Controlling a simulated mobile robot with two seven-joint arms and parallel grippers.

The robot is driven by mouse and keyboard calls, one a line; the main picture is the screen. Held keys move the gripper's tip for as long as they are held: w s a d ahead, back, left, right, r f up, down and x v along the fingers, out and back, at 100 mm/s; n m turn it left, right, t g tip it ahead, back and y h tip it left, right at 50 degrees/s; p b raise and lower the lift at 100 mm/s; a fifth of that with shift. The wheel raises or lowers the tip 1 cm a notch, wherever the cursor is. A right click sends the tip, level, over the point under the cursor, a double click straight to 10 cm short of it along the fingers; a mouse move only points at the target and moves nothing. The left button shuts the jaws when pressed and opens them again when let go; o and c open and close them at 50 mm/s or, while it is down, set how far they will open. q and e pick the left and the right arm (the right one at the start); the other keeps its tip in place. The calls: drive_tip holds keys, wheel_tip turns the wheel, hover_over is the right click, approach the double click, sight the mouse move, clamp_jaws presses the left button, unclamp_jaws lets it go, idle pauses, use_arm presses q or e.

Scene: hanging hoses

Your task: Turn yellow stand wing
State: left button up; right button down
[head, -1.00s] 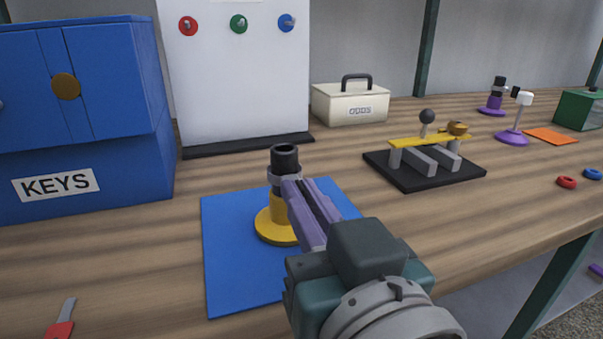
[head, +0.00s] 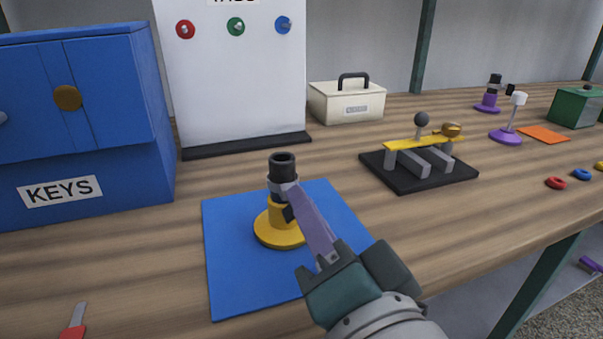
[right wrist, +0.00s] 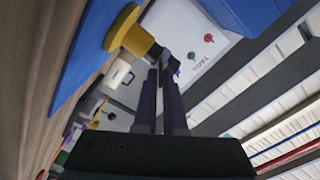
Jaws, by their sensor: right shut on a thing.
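The yellow stand (head: 279,228) is upright on the blue mat (head: 232,270), with a grey collar and a black open-topped tube (head: 282,168) above its yellow round base. My right gripper (head: 292,197) reaches in from the lower right. Its purple fingers are closed at the stand's collar, on the wing there, which they mostly hide. A small dark piece shows just below the fingertips. In the right wrist view the yellow stand (right wrist: 128,30) lies beyond the fingertips (right wrist: 160,72), with grey and dark parts at the tips. My left gripper is not in view.
A blue KEYS cabinet (head: 110,110) stands at the left, with a white board (head: 230,85) behind the mat. A black-based rack with a yellow bar (head: 425,143) is to the right. A red-handled tool (head: 73,325) lies front left. Wood between is clear.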

drive_tip(key=m, duration=0.3)
drive_tip(key=shift+f+m, duration=0.2)
drive_tip(key=shift+m, duration=0.2)
drive_tip(key=m+b, duration=0.1)
drive_tip(key=m, duration=0.2)
drive_tip(key=shift+f, duration=0.1)
drive_tip(key=shift+f+m+b, duration=0.1)
drive_tip(key=shift+m+b, duration=0.2)
drive_tip(key=shift+m, duration=2.4)
drive_tip(key=c, duration=1)
unclamp_jaws()
drive_tip(key=shift+c, duration=0.2)
